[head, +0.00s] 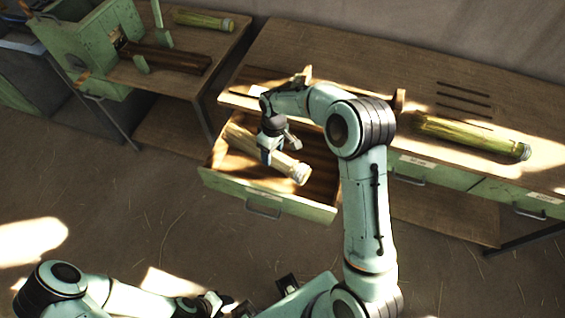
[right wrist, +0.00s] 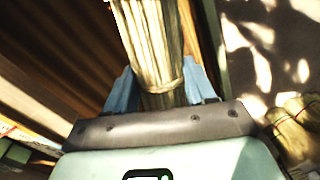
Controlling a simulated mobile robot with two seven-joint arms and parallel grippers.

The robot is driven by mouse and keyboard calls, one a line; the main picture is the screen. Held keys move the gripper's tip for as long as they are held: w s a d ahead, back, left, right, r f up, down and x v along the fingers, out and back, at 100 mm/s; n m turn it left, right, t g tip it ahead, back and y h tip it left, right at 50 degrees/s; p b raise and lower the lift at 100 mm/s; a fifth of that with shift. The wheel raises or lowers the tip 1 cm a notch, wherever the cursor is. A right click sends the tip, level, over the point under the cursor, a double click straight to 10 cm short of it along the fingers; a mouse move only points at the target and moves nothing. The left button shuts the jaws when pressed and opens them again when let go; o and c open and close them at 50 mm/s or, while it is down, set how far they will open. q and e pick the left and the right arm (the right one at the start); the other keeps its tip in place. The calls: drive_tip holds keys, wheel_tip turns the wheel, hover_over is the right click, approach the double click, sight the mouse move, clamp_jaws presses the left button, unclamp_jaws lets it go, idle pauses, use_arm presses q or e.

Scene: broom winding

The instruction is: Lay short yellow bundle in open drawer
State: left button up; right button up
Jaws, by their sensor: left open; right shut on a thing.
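The short yellow bundle (head: 291,170) is pale straw with a light end cap. It slants over the open drawer (head: 228,184) in the head view; whether it touches the drawer floor I cannot tell. My right gripper (head: 269,151) is shut around the bundle from above. In the right wrist view the bundle (right wrist: 150,40) runs between the blue fingers, with a binding near the gripper. My left gripper (head: 217,302) is open at the bottom of the head view, low and away from the drawer, partly hidden by its arm.
A longer green-yellow bundle (head: 465,137) lies on the workbench (head: 360,60) at right, near several dark rods (head: 463,100). Another bundle (head: 203,20) lies on the back-left bench beside a green machine (head: 85,42). Closed drawers (head: 420,171) sit right of the open one. Floor in front is clear.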

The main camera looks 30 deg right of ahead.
drive_tip(key=d+f+n+b, duration=0.1)
drive_tip(key=f+b, duration=0.1)
drive_tip(key=f, duration=0.2)
drive_tip(key=d+f+n+b, duration=0.1)
drive_tip(key=d+f+b, duration=0.1)
drive_tip(key=f, duration=0.3)
drive_tip(key=d+f+n+g+b, duration=0.1)
drive_tip(key=f+b, duration=0.2)
drive_tip(key=f, duration=0.1)
drive_tip(key=shift+s+d+f, duration=0.15)
drive_tip(key=shift+s+f, duration=0.05)
drive_tip(key=shift+f, duration=0.1)
drive_tip(key=shift+f+b, duration=0.65)
drive_tip(key=shift+f, duration=0.15)
use_arm(q)
wheel_tip(320, 180, down, 10)
drive_tip(key=s, duration=0.2)
drive_tip(key=shift+s+r, duration=0.15)
drive_tip(key=shift+s, duration=0.05)
use_arm(e)
drive_tip(key=o, duration=1.2)
